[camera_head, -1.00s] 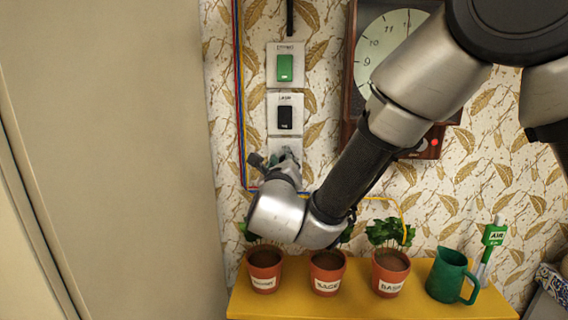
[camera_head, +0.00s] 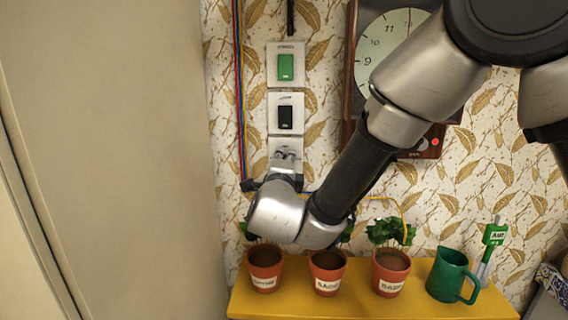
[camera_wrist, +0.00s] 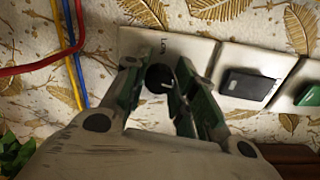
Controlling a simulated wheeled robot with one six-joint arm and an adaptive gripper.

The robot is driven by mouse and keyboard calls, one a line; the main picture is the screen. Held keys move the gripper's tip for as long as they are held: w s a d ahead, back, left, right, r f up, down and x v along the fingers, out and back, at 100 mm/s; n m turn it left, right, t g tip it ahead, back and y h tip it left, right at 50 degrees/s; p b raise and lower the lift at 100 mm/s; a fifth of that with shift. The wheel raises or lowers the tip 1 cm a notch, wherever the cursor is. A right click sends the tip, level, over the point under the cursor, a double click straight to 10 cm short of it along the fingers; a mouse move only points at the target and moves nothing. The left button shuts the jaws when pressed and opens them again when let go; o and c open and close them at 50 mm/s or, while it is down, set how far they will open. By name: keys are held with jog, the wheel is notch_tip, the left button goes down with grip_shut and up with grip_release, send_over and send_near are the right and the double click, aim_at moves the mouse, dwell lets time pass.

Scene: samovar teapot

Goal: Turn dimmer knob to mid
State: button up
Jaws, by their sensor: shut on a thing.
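The dimmer knob (camera_wrist: 157,77) is a round black knob with a short white mark, on a pale wall plate (camera_wrist: 134,45). In the wrist view it sits between the two fingers of my gripper (camera_wrist: 159,80), which is shut on it. The white mark points toward the right finger. In the head view my gripper (camera_head: 285,156) reaches up to the lowest plate of the wall column, and the knob is hidden there behind the fingers.
A black switch (camera_head: 285,117) and a green switch (camera_head: 285,67) are above on the same column. A clock (camera_head: 385,55) hangs behind my arm. Potted plants (camera_head: 265,270) and a green jug (camera_head: 450,275) stand on the yellow shelf (camera_head: 350,303) below. Coloured wires run left of the plates.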

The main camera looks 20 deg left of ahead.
jog(key=shift+n, duration=0.8)
jog(key=o, duration=1)
jog(key=shift+s, duration=0.1)
jog(key=v, duration=1.2)
